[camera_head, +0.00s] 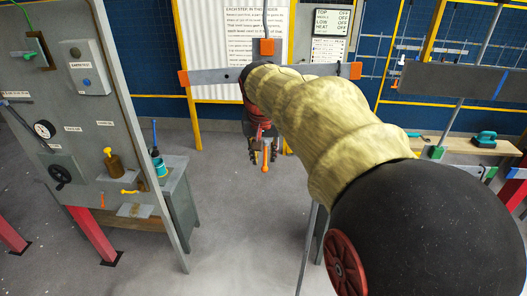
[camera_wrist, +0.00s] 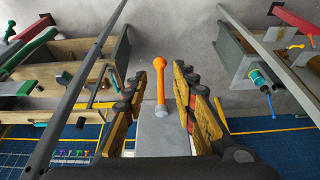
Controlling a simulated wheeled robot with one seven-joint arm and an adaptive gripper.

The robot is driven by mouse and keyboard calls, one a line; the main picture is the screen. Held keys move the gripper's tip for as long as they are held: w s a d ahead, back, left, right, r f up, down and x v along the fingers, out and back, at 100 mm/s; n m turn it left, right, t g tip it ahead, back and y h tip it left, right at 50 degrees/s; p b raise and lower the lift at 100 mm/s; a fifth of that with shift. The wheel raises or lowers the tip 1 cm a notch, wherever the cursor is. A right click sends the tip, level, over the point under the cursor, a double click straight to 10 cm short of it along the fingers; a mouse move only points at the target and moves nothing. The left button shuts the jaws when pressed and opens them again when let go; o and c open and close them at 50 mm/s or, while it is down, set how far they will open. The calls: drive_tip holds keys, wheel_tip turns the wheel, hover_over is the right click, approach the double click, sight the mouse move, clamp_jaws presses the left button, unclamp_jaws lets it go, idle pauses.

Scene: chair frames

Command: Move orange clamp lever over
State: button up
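The orange clamp lever (camera_wrist: 160,82) is a thin rod with a rounded knob at one end and a grey pivot at the other, on a grey bar (camera_wrist: 152,139). In the wrist view it stands between the two yellow-and-black fingers of my gripper (camera_wrist: 160,72). The fingers are apart, with a visible gap on each side of the lever. In the head view my gripper (camera_head: 264,158) is small and points down, with the orange lever (camera_head: 266,150) showing between the fingers. My arm covers part of the area behind it.
A grey crossbar (camera_head: 215,76) with orange end blocks spans behind my arm. A grey panel (camera_head: 75,125) with gauge, knob and small tools stands at left, beside a grey cabinet (camera_head: 178,205). A wooden bench (camera_head: 455,146) is at right. Floor between is clear.

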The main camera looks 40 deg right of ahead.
sight(264, 167)
drive_tip(key=b+x, duration=0.3)
drive_tip(key=x, duration=0.4)
drive_tip(key=shift+s, duration=0.1)
drive_tip(key=shift+r, duration=0.1)
drive_tip(key=shift+c, duration=1)
drive_tip(key=c, duration=0.4)
drive_tip(key=shift+a+r, duration=0.1)
drive_tip(key=shift+s+a+r, duration=0.6)
drive_tip(key=shift+a+r, duration=0.05)
